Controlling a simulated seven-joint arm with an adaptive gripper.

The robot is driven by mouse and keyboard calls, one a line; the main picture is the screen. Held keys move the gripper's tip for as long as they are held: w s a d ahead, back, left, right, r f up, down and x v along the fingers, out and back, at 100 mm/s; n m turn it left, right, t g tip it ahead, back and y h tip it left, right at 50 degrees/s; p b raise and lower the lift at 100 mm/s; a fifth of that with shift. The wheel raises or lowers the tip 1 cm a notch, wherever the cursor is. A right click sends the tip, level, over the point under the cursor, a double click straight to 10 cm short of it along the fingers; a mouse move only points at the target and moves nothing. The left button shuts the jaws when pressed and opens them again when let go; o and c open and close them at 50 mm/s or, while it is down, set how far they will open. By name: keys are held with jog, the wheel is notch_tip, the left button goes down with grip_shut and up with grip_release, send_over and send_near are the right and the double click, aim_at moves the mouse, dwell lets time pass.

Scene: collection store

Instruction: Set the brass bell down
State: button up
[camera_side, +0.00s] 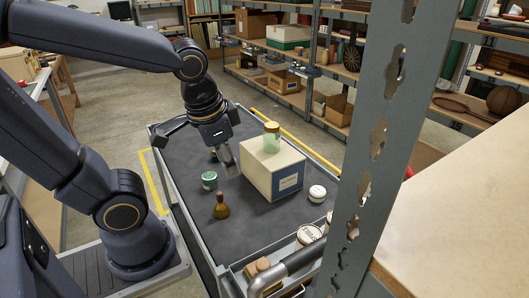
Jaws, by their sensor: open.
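A dark brass-coloured, bell-shaped object (221,207) with a narrow neck and reddish-brown top stands upright on the dark top of the cart (185,240). I take it for the brass bell, though its small size leaves some doubt. My gripper (205,143) is above the far left part of the cart, behind and above this object and apart from it. Its fingers are spread wide and I see nothing held between them. A small grey piece and a brownish-green thing just below the gripper are partly hidden and hard to make out.
A green patterned cup (209,180) and a white round pot (317,193) stand nearby. A perforated grey post (385,120) blocks the right side.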

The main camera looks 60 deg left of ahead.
jog(key=shift+o, duration=0.6)
jog(key=r, duration=0.1)
jog(key=d+r+t+h, duration=0.1)
jog(key=r+n+t, duration=0.1)
jog(key=r, duration=0.1)
jog(key=shift+s+d, duration=0.15)
jog(key=shift+d, duration=0.2)
